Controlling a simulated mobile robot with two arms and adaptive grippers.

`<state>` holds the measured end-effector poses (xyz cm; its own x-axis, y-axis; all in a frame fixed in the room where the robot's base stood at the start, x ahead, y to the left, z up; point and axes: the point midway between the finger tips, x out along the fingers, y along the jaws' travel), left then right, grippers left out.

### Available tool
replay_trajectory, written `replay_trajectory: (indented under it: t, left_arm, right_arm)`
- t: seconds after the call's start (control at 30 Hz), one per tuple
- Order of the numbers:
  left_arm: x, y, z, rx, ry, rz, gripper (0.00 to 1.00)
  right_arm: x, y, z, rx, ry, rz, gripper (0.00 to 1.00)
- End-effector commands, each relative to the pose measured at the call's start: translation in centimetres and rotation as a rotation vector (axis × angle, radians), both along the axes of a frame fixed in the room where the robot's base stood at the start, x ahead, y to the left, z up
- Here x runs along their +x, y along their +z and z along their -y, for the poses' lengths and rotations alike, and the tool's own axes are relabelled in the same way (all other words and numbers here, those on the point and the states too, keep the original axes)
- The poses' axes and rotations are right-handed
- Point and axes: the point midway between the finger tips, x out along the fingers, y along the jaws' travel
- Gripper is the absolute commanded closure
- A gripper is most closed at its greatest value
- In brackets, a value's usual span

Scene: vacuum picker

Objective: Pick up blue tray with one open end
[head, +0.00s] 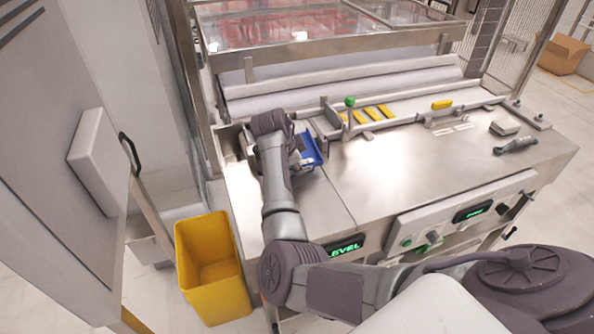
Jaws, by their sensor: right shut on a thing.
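The blue tray (312,147) is near the left end of the steel worktop, partly hidden behind my right arm. Its visible part stands to the right of my right wrist. My right gripper (301,160) is at the tray and is shut on it, though the wrist hides most of the fingers. I cannot tell whether the tray touches the worktop. The tray's open end cannot be made out. My left gripper is not in view.
Yellow pieces (372,114) lie by the rail behind, near a green knob (350,101). A grey tool (516,144) lies at the right of the steel worktop (420,165). The worktop's middle is clear. A yellow bin (190,247) stands on the floor at left.

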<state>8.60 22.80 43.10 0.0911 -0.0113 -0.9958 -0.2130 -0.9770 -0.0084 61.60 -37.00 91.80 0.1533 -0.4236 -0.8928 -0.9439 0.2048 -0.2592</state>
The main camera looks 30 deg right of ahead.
Motion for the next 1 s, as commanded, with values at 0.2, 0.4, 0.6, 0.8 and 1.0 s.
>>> replay_trajectory:
  t: [0.2, 0.4, 0.6, 0.8, 1.0]
  left_arm:
    - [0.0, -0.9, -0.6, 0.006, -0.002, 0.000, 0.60]
    - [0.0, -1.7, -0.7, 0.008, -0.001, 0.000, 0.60]
    - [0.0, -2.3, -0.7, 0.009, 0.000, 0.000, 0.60]
    - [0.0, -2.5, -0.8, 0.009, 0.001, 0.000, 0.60]
    - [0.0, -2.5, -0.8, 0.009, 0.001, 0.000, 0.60]
  right_arm:
    - [0.2, 4.5, 0.0, -0.001, -0.001, 0.008, 1.00]
    - [0.1, 9.6, 0.0, -0.001, -0.001, 0.008, 1.00]
    - [0.1, 13.5, 0.0, -0.001, 0.000, 0.004, 1.00]
    - [0.0, 15.6, 0.1, -0.002, -0.001, 0.002, 1.00]
    - [0.0, 16.0, 0.0, -0.001, 0.000, 0.001, 1.00]
